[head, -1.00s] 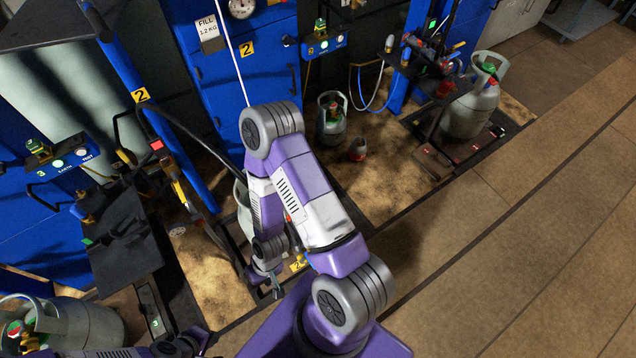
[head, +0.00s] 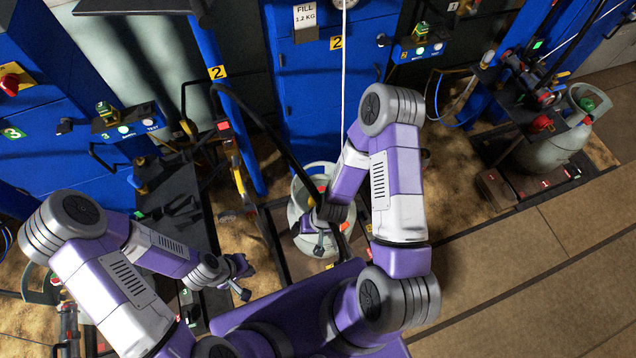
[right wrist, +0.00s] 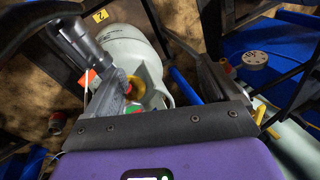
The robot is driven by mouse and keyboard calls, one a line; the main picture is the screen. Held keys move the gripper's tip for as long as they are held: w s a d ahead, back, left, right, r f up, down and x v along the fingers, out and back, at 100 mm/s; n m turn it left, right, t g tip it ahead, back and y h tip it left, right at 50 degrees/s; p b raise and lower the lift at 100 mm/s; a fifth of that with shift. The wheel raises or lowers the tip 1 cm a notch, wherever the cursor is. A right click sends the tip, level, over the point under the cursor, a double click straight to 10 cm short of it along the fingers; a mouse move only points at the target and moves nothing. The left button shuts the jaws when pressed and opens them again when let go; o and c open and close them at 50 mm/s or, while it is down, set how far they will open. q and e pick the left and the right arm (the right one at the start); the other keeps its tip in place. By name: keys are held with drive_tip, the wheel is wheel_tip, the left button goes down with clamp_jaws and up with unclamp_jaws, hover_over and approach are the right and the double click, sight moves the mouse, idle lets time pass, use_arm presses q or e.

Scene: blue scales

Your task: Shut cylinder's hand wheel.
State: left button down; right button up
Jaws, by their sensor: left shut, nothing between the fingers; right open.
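A pale grey gas cylinder (head: 299,212) stands at the middle bay in the head view, partly covered by my right arm. In the right wrist view, the cylinder (right wrist: 133,44) lies beyond the fingers, with a red and yellow valve part (right wrist: 137,84) between them. I cannot tell clearly which piece is the hand wheel. My right gripper (head: 325,222) is over the cylinder's top, open. Its fingers spread on both sides in the wrist view (right wrist: 150,75); contact cannot be told. My left gripper (head: 243,280) is shut and empty, left of the cylinder and apart from it.
Another grey cylinder (head: 548,152) with a green top stands on a scale at the right. A black platform (head: 178,215) and a blue post (head: 243,150) stand left of the middle cylinder. Blue cabinets (head: 300,100) line the back. Brown floor (head: 500,270) at lower right is clear.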

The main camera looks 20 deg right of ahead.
drive_tip(key=w+d+f+m+t+h+b, duration=0.2)
drive_tip(key=w+d+f+h+b, duration=0.15)
drive_tip(key=w+d, duration=0.4)
drive_tip(key=m+g+b, duration=0.2)
drive_tip(key=m+b, duration=0.1)
approach(322, 193)
drive_tip(key=shift+s+d+f+h, duration=0.2)
drive_tip(key=shift+d+f+h, duration=0.15)
drive_tip(key=shift+w+f+g, duration=0.15)
drive_tip(key=shift+w+g, duration=0.2)
drive_tip(key=shift+g, duration=0.15)
drive_tip(key=shift+w+y+b, duration=0.3)
drive_tip(key=shift+w+y, duration=0.15)
drive_tip(key=shift+y, duration=0.05)
drive_tip(key=shift+a+f, duration=0.15)
drive_tip(key=shift+f, duration=0.3)
wheel_tip(322, 193, down, 7)
drive_tip(key=shift+w+r+b, duration=0.1)
drive_tip(key=shift+r+b, duration=0.15)
drive_tip(key=shift+b, duration=0.95)
use_arm(q)
wheel_tip(322, 193, down, 10)
drive_tip(key=shift+s, duration=0.45)
use_arm(e)
drive_tip(key=shift+c, duration=0.3)
drive_tip(key=shift+m, duration=0.3)
drive_tip(key=c, duration=1)
